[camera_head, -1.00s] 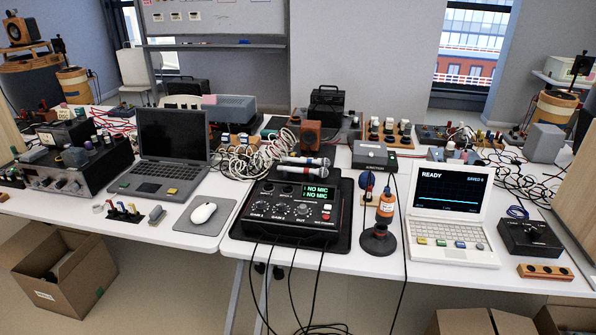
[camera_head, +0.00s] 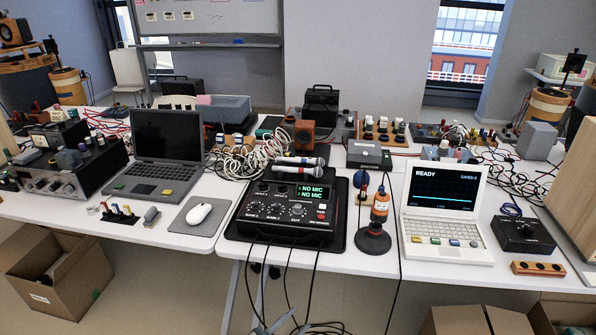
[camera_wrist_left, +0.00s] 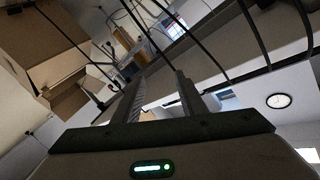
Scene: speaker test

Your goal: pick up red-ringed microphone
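My left gripper (camera_head: 277,319) shows only at the bottom edge of the head view, low in front of the table and well apart from the microphones. In the left wrist view its two fingers (camera_wrist_left: 160,84) stand apart with nothing between them. My right gripper is out of view.
Black cables hang from the mixer over the table's front edge, close to my left gripper. A mouse (camera_head: 199,214) and laptop (camera_head: 160,155) lie left of the mixer. A small stand with an orange bottle (camera_head: 380,208) and a white laptop (camera_head: 443,210) are to its right.

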